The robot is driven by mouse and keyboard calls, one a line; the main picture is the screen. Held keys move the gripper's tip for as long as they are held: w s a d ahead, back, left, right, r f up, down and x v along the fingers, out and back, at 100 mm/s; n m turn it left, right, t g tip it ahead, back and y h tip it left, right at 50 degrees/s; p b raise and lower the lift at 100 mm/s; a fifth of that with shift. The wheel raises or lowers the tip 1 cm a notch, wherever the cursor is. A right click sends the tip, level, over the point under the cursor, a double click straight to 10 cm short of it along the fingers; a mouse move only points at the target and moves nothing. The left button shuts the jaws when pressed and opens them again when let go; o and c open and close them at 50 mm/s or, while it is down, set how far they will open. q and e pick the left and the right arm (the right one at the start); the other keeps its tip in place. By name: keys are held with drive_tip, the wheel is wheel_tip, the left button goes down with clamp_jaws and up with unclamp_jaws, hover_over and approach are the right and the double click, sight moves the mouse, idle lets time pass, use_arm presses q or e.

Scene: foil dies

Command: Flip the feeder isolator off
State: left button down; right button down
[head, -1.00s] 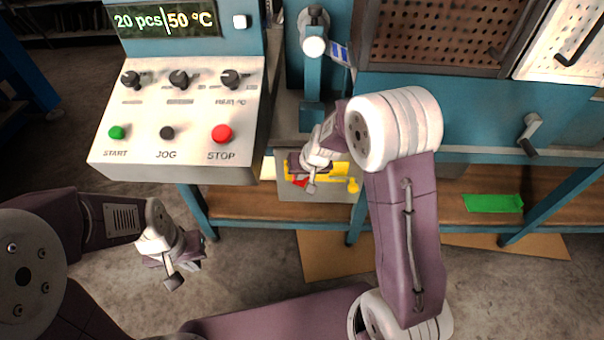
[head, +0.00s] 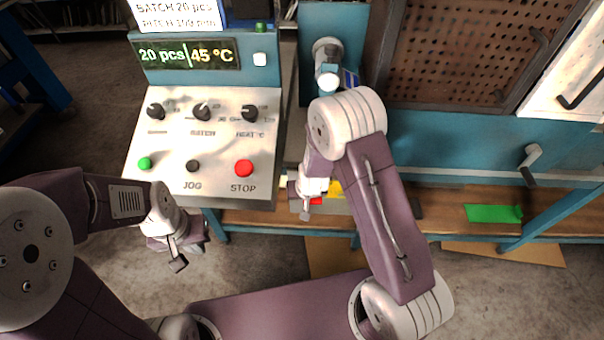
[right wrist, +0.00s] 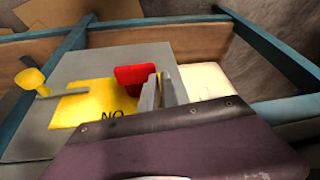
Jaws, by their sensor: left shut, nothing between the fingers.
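The feeder isolator is a grey box with a yellow plate (right wrist: 80,104) and a red handle (right wrist: 135,76), shown best in the right wrist view. Letters reading "NO" in that view show on the plate. My right gripper (right wrist: 160,78) looks shut, its tips in front of the red handle's right side; whether they touch it is unclear. In the head view my right gripper (head: 305,214) and arm hide most of the isolator; only bits of yellow and red (head: 316,201) show. My left gripper (head: 178,264) is shut and empty, below the control panel.
A control panel (head: 165,178) with knobs and START, JOG and STOP buttons stands left of the isolator. A yellow knob (right wrist: 30,80) on a rod is at the box's left side in the wrist view. A green sheet (head: 490,213) lies on the lower shelf at right.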

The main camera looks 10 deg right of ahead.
drive_tip(key=shift+s+a+f, duration=0.1)
drive_tip(key=shift+s+f, duration=0.15)
drive_tip(key=shift+f, duration=0.1)
drive_tip(key=shift+s+a+f, duration=0.1)
drive_tip(key=shift+s+f, duration=0.05)
idle(0.5)
drive_tip(key=p+v, duration=0.3)
drive_tip(key=v, duration=0.6)
drive_tip(key=shift+w+r+p, duration=0.3)
drive_tip(key=shift+r, duration=0.1)
